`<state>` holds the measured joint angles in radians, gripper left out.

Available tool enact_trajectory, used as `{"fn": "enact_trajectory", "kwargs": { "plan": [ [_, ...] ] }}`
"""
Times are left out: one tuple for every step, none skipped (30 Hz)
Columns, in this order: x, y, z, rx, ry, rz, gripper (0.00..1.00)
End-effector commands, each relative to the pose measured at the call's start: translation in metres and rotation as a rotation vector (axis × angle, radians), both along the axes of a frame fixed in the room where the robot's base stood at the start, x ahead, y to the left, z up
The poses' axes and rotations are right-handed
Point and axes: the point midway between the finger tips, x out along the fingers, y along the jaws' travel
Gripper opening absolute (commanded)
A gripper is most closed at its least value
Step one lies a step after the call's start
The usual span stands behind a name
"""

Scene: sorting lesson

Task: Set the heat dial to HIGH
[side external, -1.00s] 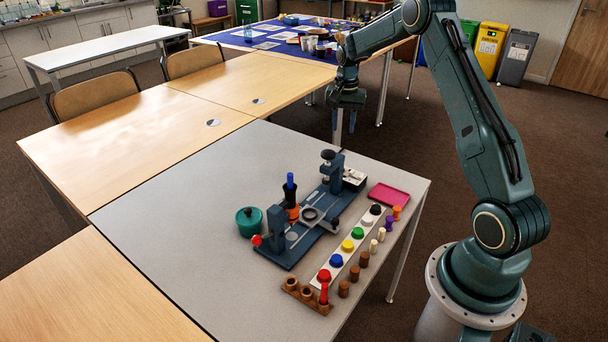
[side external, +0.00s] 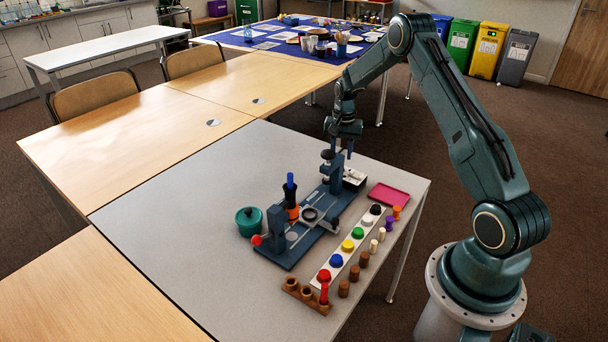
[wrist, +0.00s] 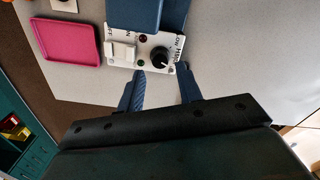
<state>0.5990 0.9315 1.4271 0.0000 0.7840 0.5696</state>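The heat dial (wrist: 160,57) is a round black knob with a white mark, on a small white control panel (wrist: 133,46) at the top middle of the wrist view. Small lettering by the dial includes LOW and what looks like HIGH; I cannot tell the exact setting. The panel also shows in the side view (side external: 354,178), at the far end of the blue-grey device. My gripper (wrist: 161,76) is open and empty, its two blue fingers apart, with the dial ahead of the gap between them. In the side view my gripper (side external: 344,146) hangs above the panel end, apart from it.
The device's upright post (side external: 333,170) stands close beside my gripper. A pink tray (side external: 389,194) lies to the panel's right, near the table edge. A white strip with coloured knobs (side external: 347,246) and several pegs lie in front. The table's left part is clear.

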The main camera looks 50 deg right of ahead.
Motion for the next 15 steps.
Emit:
{"fn": "enact_trajectory", "kwargs": {
  "plan": [
    [0.0,0.0,-0.008,0.001,0.002,0.0,0.35],
    [0.0,0.0,-0.012,0.001,0.002,0.0,0.35],
    [0.0,0.0,-0.017,0.001,0.001,0.0,0.35],
    [0.0,0.0,-0.021,0.001,0.0,0.0,0.35],
    [0.0,0.0,-0.024,0.001,0.0,0.0,0.35],
    [0.0,0.0,-0.028,0.001,0.0,0.0,0.35],
    [0.0,0.0,-0.03,0.001,0.0,0.0,0.35],
    [0.0,0.0,-0.032,0.0,0.0,0.0,0.35],
    [0.0,0.0,-0.035,0.0,0.0,0.0,0.35],
    [0.0,0.0,-0.037,0.0,0.0,0.0,0.35],
    [0.0,0.0,-0.038,-0.001,0.0,0.0,0.35],
    [0.0,0.0,-0.039,-0.001,0.0,0.0,0.35],
    [0.0,0.0,-0.04,-0.001,-0.001,0.0,0.35],
    [0.0,0.0,-0.041,-0.001,-0.001,0.0,0.35],
    [0.0,0.0,-0.041,-0.001,-0.001,0.0,0.35]
  ]
}}
